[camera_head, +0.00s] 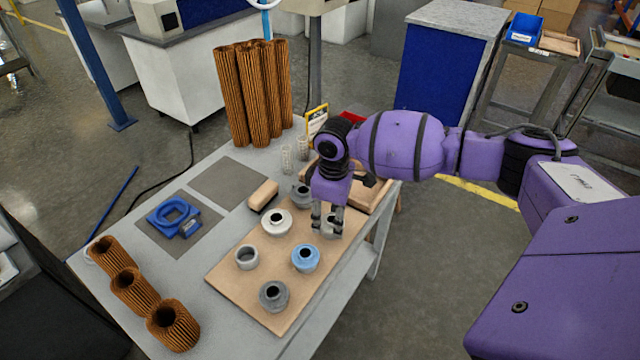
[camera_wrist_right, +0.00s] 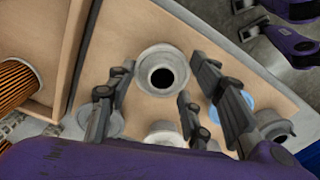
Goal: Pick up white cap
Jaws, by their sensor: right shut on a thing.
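My right gripper (camera_head: 328,228) points down over the right part of a tan board (camera_head: 235,279). It is shut on a pale grey-white cap (camera_head: 333,229), mostly hidden by the fingers in the head view. In the right wrist view this cap (camera_wrist_right: 149,58) shows its wide flange and dark round hole, with the gripper fingers (camera_wrist_right: 165,95) around it. I cannot tell whether it touches the board. A cream-white cap (camera_head: 268,228) with a dark hole stands on the board to the left of the gripper. My left gripper is not in view.
The board also holds a blue cap (camera_head: 305,265), a dark grey cap (camera_head: 266,304), a grey ring-like cap (camera_head: 247,264) and a grey cap (camera_head: 298,201). A wooden tray (camera_head: 381,194) lies behind the gripper. Brown pleated cartridges (camera_head: 250,95) stand at the back.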

